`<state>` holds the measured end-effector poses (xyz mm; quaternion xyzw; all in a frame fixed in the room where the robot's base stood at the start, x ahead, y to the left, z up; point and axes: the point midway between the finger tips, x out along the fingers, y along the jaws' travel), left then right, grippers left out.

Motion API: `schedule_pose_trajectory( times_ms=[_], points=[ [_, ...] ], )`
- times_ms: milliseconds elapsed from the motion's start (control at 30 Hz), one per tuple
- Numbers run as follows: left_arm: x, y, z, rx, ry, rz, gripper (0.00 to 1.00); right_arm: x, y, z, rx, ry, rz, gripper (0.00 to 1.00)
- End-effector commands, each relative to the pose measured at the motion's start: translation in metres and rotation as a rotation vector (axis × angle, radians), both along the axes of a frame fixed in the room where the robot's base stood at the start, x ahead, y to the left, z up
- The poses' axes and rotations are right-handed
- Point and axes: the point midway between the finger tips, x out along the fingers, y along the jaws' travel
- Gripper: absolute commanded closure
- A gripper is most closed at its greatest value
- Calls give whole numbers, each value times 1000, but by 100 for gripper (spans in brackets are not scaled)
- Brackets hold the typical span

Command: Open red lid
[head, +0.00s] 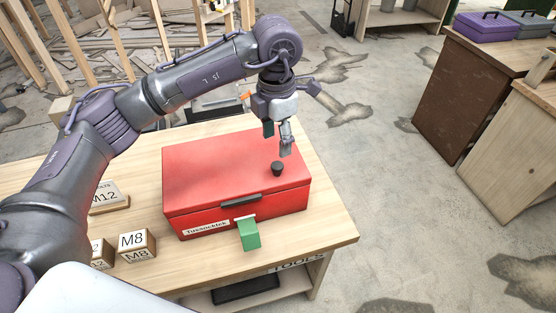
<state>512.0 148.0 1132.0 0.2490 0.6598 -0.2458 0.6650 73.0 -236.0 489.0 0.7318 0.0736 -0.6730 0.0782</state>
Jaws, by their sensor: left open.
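The red box (238,208) stands on the wooden table, and its red lid (225,165) is down and closed. A black knob (277,168) sits on the right part of the lid. A dark handle (240,199) is on the front edge, and a green hasp-like piece (249,234) hangs below it at the front. My left gripper (278,141) is open and empty, pointing down above the right rear of the lid, a little behind the knob. It appears apart from the knob. My right gripper is not in view.
The table (325,235) is bare to the box's right. A brown cabinet (465,100) with a purple toolbox (487,27) stands far right, across open floor.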

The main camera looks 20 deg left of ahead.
Motion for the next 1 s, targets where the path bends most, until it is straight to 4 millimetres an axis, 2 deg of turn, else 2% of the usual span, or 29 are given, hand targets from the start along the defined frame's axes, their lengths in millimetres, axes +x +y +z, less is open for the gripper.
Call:
schedule_pose_trajectory(
  times_ms=[33, 100, 167, 267, 433, 567, 867, 900, 1000],
  points=[
    [-1, 1, -10, 2, 6, 1, 43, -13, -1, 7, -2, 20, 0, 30],
    [-1, 0, -25, 1, 6, 2, 43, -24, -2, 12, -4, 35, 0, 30],
    [-1, 1, -38, 1, 6, 1, 43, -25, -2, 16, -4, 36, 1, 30],
    [-1, 0, -58, 0, 5, 1, 43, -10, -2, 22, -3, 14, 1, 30],
    [0, 0, -83, -1, 3, 1, 43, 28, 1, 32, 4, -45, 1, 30],
    [0, 0, -93, -2, 1, -1, 43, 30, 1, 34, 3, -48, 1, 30],
    [0, 0, -97, -1, 0, -1, 43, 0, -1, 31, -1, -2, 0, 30],
    [1, 0, -97, -1, 0, -1, 44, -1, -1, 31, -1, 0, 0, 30],
    [1, 0, -97, -1, 0, -1, 61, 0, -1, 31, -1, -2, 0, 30]
  ],
)
